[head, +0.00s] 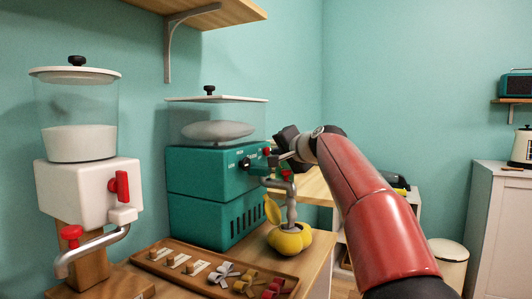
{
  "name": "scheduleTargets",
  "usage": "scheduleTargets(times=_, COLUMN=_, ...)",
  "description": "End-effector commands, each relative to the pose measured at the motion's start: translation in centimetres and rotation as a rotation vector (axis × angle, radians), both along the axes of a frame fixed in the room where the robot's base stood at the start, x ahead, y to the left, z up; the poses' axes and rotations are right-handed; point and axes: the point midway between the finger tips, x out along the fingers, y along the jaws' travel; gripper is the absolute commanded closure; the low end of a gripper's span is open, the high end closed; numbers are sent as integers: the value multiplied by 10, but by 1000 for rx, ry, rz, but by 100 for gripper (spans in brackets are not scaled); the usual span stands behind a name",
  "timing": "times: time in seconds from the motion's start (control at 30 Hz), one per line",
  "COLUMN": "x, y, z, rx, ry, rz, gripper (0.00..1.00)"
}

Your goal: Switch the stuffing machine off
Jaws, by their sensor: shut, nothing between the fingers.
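A teal machine (205,205) stands on the wooden counter, with a clear lidded hopper (180,125) on top holding a pale lump of filling. Its front has a black dial (244,163) with small white markings I cannot read, small red parts near my gripper, and a bent metal nozzle (291,205). A yellow plush-like item (290,238) sits at the nozzle's lower end. My gripper (278,158) is shut and empty, close to the front panel right of the dial. Whether it touches the panel I cannot tell. It hides part of the panel.
A white machine (85,190) with a red lever, red knob and clear hopper stands left. A wooden tray (180,268) with pegs and colored pieces lies in front. A shelf (200,18) hangs above. A cabinet (502,235) and bin (449,262) stand right.

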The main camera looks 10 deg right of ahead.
Motion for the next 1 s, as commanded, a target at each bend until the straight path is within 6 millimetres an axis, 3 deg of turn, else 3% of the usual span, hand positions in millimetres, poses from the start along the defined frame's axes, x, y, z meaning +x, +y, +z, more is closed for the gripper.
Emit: scheduleTargets(times=1.0, x=3, y=5, z=-1, rx=0, ry=1, rz=1, gripper=100)
